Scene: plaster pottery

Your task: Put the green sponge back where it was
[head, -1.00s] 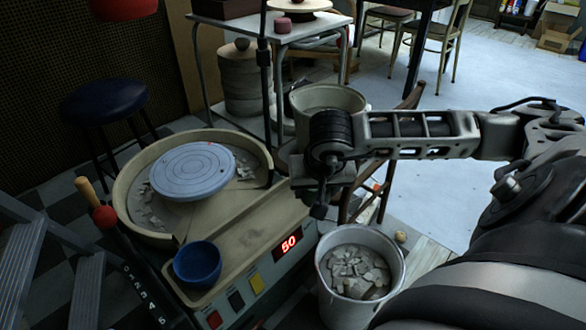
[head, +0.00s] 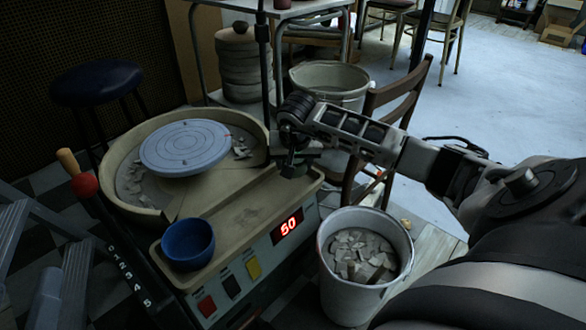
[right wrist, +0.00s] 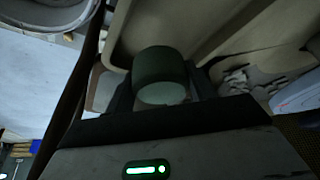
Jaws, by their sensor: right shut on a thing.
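The green sponge (right wrist: 160,72) is a dark green, round block with a paler end, seen between my fingers in the right wrist view. My right gripper (head: 291,166) is shut on it, over the back right end of the wheel's tray, near the basin rim. In the head view the sponge is hidden or too dark to make out. The right wrist view shows the beige tray surface beyond it; I cannot tell whether the sponge touches the tray. My left gripper is not in view.
The pottery wheel (head: 185,147) sits in its basin, left of the gripper. A blue bowl (head: 188,246) stands on the tray's front end. A bucket of shards (head: 364,300) stands at the right, a wooden chair (head: 398,105) behind. The tray's middle (head: 235,208) is clear.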

